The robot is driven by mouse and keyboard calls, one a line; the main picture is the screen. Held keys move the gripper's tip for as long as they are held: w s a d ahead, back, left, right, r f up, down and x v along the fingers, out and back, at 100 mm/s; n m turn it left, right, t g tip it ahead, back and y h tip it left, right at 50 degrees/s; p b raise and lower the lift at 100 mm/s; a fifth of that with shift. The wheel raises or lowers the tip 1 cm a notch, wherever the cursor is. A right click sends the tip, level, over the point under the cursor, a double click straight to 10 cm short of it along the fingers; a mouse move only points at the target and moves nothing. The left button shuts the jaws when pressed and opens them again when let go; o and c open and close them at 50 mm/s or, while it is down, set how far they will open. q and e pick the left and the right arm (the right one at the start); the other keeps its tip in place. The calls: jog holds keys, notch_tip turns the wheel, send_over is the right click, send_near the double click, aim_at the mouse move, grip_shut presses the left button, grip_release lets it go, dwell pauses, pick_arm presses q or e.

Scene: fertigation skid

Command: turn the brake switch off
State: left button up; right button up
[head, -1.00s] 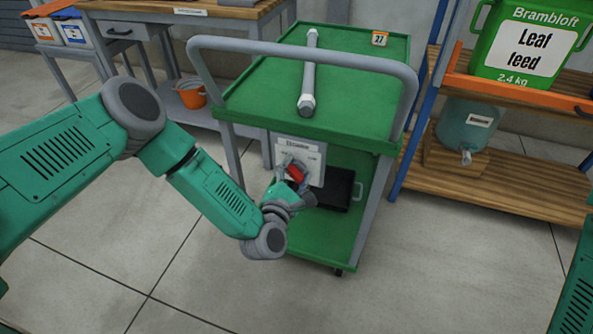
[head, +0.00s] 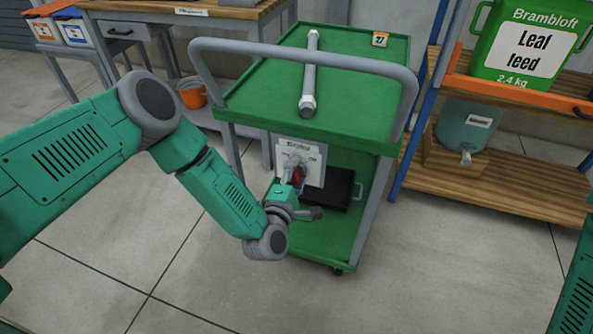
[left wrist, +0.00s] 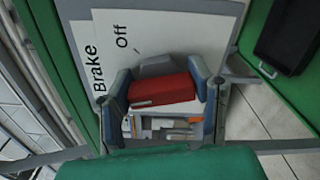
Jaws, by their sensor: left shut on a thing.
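The brake switch is a red handle (left wrist: 163,92) on a white plate (head: 312,160) at the near end of the green cart. In the left wrist view the plate (left wrist: 110,20) reads "Brake" and "Off", turned sideways. My left gripper (head: 293,172) is at the plate, with one finger on each side of the red handle, shut on it. In the head view the gripper covers much of the handle and part of the plate's lettering. My right gripper is out of view; only a piece of my right arm shows at the right edge.
The cart (head: 260,95) carries a grey bar (head: 309,75) on top, and its grey push rail (head: 300,54) arches above the plate. A black tray (head: 336,190) lies on the lower shelf. A shelf rack (head: 480,175) stands to the right. The floor in front is clear.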

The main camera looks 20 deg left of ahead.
pick_arm(q)
jog(key=m, duration=0.4)
jog(key=m+p, duration=0.1)
jog(key=m, duration=0.1)
jog(key=shift+s+d+f+m, duration=0.15)
jog(key=shift+d+f+m, duration=0.15)
jog(key=m, duration=0.3)
jog(key=shift+f+m+p, duration=0.2)
jog(key=shift+m+p, duration=0.2)
jog(key=shift+a+f+m, duration=0.1)
jog(key=shift+m, duration=0.7)
jog(key=o, duration=1.2)
jog(key=shift+f, duration=0.1)
jog(key=shift+a+r, duration=0.1)
jog(key=shift+r, duration=0.1)
jog(key=s, duration=1.1)
jog(key=shift+s+a, duration=0.2)
jog(key=shift+s, duration=0.2)
